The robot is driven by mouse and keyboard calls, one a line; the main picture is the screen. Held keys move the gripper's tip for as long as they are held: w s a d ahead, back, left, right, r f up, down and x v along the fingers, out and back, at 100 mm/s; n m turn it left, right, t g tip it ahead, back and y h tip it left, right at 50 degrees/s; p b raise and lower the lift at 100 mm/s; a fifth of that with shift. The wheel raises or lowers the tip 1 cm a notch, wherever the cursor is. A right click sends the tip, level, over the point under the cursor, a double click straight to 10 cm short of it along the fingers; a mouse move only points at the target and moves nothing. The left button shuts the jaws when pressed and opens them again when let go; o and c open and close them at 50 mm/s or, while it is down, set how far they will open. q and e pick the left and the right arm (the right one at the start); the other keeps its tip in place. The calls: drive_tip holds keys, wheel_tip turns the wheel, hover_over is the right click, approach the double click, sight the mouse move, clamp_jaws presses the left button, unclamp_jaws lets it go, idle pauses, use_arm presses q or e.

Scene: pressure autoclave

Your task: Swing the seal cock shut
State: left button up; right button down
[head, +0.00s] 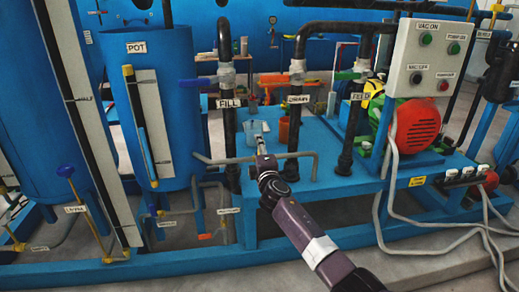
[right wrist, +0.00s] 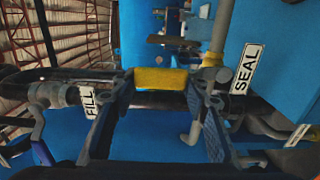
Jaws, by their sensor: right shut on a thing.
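The seal cock's yellow handle (right wrist: 160,79) lies crosswise between my right gripper's fingertips in the right wrist view. The white SEAL label (right wrist: 245,68) is just to its right, beside a grey pipe. My right gripper (right wrist: 162,90) is shut on the handle, a finger at each end. There the cock is too small and covered to make out. My left gripper is not in view.
A dark FILL pipe (head: 229,130) with a blue lever stands left of my gripper, and a DRAIN pipe (head: 294,125) stands close on its right. A grey bent pipe (head: 300,154) runs in front.

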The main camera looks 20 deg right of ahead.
drive_tip(key=c, duration=1.4)
unclamp_jaws()
drive_tip(key=shift+o, duration=0.2)
drive_tip(key=v, duration=1.2)
drive_tip(key=shift+f, duration=0.1)
